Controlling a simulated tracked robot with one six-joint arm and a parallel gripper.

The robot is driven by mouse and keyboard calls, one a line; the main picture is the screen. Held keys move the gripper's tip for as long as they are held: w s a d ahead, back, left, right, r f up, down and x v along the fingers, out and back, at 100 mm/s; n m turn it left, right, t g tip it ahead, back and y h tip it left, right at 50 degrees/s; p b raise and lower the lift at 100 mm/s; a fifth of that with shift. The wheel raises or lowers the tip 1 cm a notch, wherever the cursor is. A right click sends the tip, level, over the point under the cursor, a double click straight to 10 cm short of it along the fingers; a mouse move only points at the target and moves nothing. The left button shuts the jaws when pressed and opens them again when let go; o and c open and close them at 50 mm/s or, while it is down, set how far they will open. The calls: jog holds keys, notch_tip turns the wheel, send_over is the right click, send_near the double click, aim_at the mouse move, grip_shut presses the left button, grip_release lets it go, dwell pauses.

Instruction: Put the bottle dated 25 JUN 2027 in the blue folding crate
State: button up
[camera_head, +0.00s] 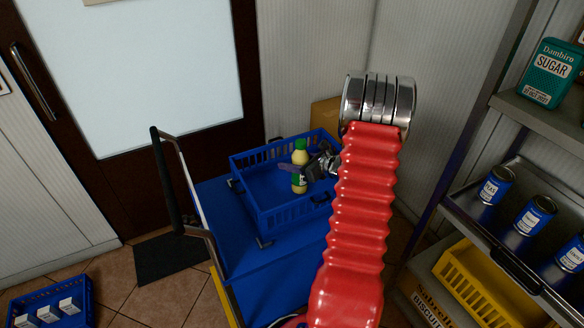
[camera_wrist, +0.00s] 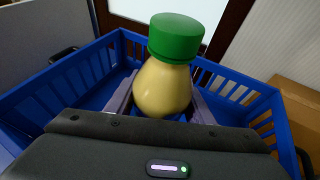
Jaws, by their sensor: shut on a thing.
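My gripper (camera_head: 300,170) is shut on a pale yellow bottle (camera_head: 300,186) with green on it. In the wrist view the bottle (camera_wrist: 160,90) has a green cap and stands roughly upright between the two fingers. No date on it can be read in either view. The blue folding crate (camera_head: 290,218) stands open below, and the bottle is within its walls as seen from my head. The crate walls (camera_wrist: 28,102) surround the bottle in the wrist view. I cannot tell whether the bottle touches the crate's floor.
The crate stands on a blue cart (camera_head: 240,262) with a black handle (camera_head: 165,180). A shelf on the right holds a green sugar tin (camera_head: 553,73), several blue cans (camera_head: 496,186) and a yellow crate (camera_head: 480,285). Another blue crate with white boxes (camera_head: 50,304) is at lower left.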

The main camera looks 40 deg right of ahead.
jog(key=shift+w+f, duration=0.1)
jog(key=shift+f, duration=1.1)
jog(key=o, duration=1.5)
jog(key=shift+f, duration=0.15)
jog(key=v, duration=1.2)
